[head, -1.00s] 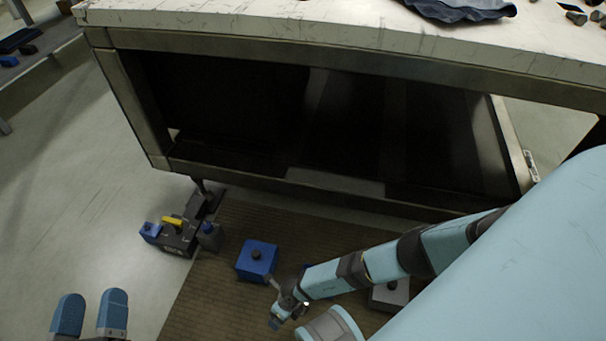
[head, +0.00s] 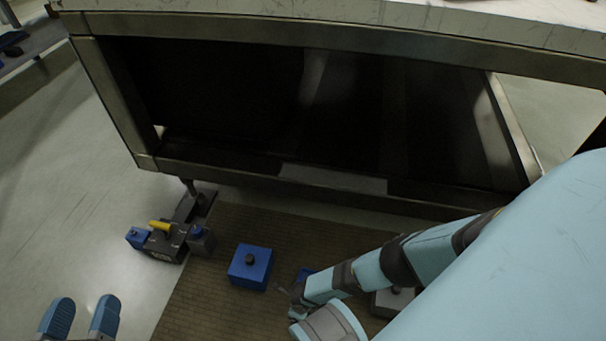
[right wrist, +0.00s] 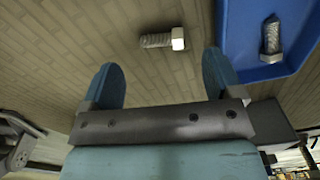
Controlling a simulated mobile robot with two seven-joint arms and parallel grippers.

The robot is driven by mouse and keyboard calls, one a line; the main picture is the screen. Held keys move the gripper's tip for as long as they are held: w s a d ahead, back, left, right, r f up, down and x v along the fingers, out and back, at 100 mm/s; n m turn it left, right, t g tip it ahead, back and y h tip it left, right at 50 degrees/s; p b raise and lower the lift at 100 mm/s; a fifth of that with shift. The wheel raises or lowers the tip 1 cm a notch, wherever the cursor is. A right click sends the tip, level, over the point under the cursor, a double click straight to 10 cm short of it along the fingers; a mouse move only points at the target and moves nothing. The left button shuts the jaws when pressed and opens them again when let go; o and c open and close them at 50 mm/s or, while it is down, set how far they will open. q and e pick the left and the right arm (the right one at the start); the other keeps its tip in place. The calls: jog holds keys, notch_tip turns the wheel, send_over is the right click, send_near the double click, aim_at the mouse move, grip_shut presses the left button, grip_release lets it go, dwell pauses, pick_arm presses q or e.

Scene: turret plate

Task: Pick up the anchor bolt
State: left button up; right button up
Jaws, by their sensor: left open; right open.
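In the right wrist view a silver bolt (right wrist: 162,40) with a hex head lies on its side on the brown mat. A second bolt (right wrist: 270,38) lies inside a blue tray (right wrist: 250,72) at the upper right. I cannot tell by looks which is the anchor bolt. My right gripper (right wrist: 160,62) is open and empty, with the mat bolt ahead of and between its fingertips, apart from them. In the head view its fingers are mostly hidden by the arm. My left gripper (head: 83,312) is open and empty over the floor at the lower left.
A workbench (head: 300,28) with a dark open underside stands across the back. On the mat (head: 210,300) are a blue box (head: 250,266) with a dark knob and a grey block (head: 390,303). A grey device with a yellow part (head: 160,226) stands by the bench leg.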

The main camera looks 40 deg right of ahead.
notch_tip(320, 180, down, 4)
jog(key=b, duration=0.3)
jog(key=shift+d, duration=0.15)
jog(key=shift+f, duration=0.3)
pick_arm(q)
jog(key=w+m, duration=0.1)
jog(key=a+m+t+h, duration=0.1)
jog(key=shift+w+a+r+m, duration=0.1)
jog(key=shift+w+r+m, duration=0.2)
jog(key=shift+w+m, duration=0.1)
pick_arm(e)
jog(key=c, duration=1.1)
jog(key=shift+c, duration=0.2)
jog(key=shift+r, duration=0.1)
